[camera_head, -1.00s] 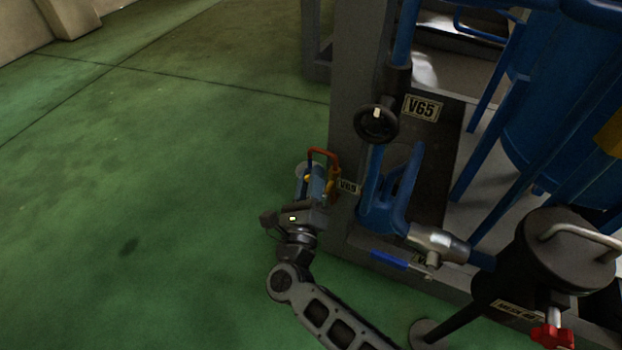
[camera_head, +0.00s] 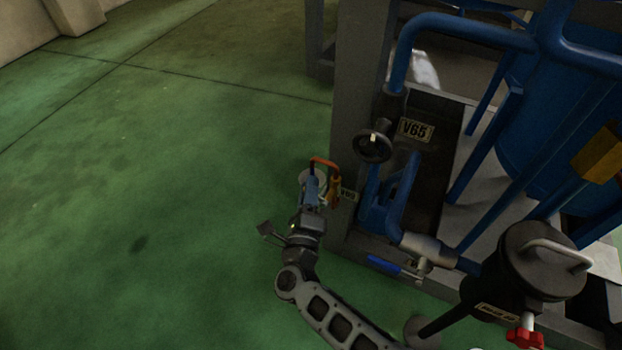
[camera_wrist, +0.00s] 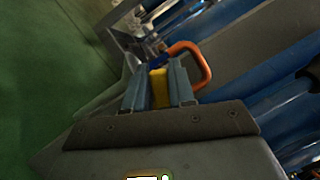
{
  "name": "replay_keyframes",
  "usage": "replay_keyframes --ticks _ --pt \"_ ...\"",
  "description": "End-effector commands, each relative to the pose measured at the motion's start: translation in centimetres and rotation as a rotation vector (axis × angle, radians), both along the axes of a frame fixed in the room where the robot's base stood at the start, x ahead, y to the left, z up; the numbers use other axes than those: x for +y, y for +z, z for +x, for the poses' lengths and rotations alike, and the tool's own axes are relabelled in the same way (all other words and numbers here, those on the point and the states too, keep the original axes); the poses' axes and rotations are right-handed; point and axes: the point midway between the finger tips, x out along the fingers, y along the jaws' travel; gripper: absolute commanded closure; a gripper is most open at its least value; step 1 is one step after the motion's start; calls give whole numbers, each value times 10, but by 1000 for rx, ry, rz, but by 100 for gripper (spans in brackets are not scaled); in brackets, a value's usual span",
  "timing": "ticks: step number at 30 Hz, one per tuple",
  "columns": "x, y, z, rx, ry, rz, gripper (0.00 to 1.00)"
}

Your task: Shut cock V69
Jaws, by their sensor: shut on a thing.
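Cock V69 is low on the outer side of the grey frame post, beside its small V69 label (camera_head: 347,195), which is hard to read. An orange-red bent loop (camera_head: 325,163) rises there, with an orange-yellow part (camera_head: 335,190) beside it. My gripper (camera_head: 312,180) is at the cock, left of the label. In the wrist view its two blue-grey fingers (camera_wrist: 159,80) are shut on a yellow handle part (camera_wrist: 159,92) between them. The orange loop (camera_wrist: 192,62) shows just beyond and right of the fingers. The cock's body is mostly hidden.
The V65 handwheel (camera_head: 373,146) is on the frame above V69. A blue lever (camera_head: 384,265) is low on the right, near a black canister (camera_head: 530,270). The grey post (camera_head: 356,110) is close to my gripper's right. Green floor (camera_head: 150,180) is free on the left.

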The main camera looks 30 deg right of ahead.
Motion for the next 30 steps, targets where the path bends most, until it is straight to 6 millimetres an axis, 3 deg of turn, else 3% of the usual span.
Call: replay_keyframes --ticks 14,15,20,30 --pt "0 -5 0 63 1 -46 100" --pt "0 -6 0 63 1 -46 73" --pt "0 -6 0 63 2 -45 58" --pt "1 -8 0 67 4 -42 55"
